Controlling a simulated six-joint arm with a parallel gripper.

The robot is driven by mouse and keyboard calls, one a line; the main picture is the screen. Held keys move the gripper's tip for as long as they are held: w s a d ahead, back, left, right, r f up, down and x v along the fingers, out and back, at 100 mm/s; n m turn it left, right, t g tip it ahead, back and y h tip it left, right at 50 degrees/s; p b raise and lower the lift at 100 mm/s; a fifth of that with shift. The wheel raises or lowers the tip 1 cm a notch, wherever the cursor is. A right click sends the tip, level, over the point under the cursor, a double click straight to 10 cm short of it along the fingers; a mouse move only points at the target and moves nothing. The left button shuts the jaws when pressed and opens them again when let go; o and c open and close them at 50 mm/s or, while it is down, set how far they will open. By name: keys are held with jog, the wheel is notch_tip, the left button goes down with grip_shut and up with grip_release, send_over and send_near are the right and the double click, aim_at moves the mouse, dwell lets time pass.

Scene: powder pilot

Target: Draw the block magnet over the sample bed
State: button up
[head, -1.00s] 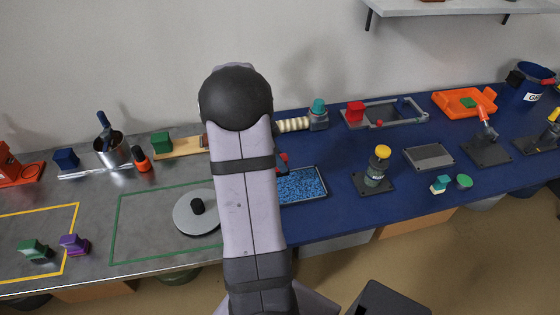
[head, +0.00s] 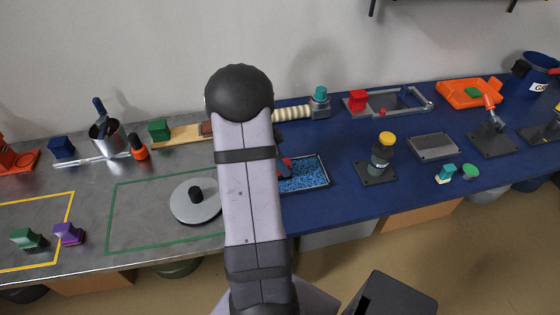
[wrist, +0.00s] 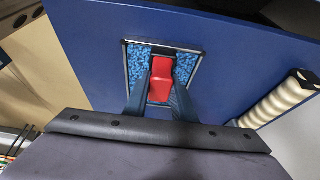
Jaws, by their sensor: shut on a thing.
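The sample bed is a shallow dark-rimmed tray (head: 328,175) of blue granules on the blue bench mat. It also shows in the wrist view (wrist: 126,66). The block magnet, a red block (wrist: 160,80), is between the two fingers of my gripper (wrist: 161,76), which is shut on it, over the middle of the bed. In the head view, a bit of the red block (head: 286,161) shows just right of my arm, at the bed's far left part. My arm hides the bed's left side. I cannot tell whether the magnet touches the granules.
A round grey plate with a black knob (head: 195,203) lies left of my arm. A ribbed cream roll (head: 292,113) is behind the bed. A yellow-capped jar (head: 381,156) stands to its right. Bare blue mat lies between bed and jar.

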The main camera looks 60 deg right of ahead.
jog(key=shift+s+d+p, duration=2.6)
jog(key=shift+s+d, duration=1.45)
jog(key=shift+s, duration=0.15)
jog(key=shift+w+r+p, duration=0.1)
jog(key=shift+r+p, duration=0.05)
jog(key=shift+p, duration=0.35)
jog(key=shift+w+a+f+b, duration=0.35)
jog(key=shift+w+a+b, duration=0.2)
jog(key=shift+w+b, duration=0.15)
jog(key=shift+w+a+b, duration=2)
jog(key=shift+w+a, duration=1.65)
jog(key=shift+a, duration=0.1)
jog(key=shift+r+p, duration=2)
jog(key=shift+r, duration=2.2)
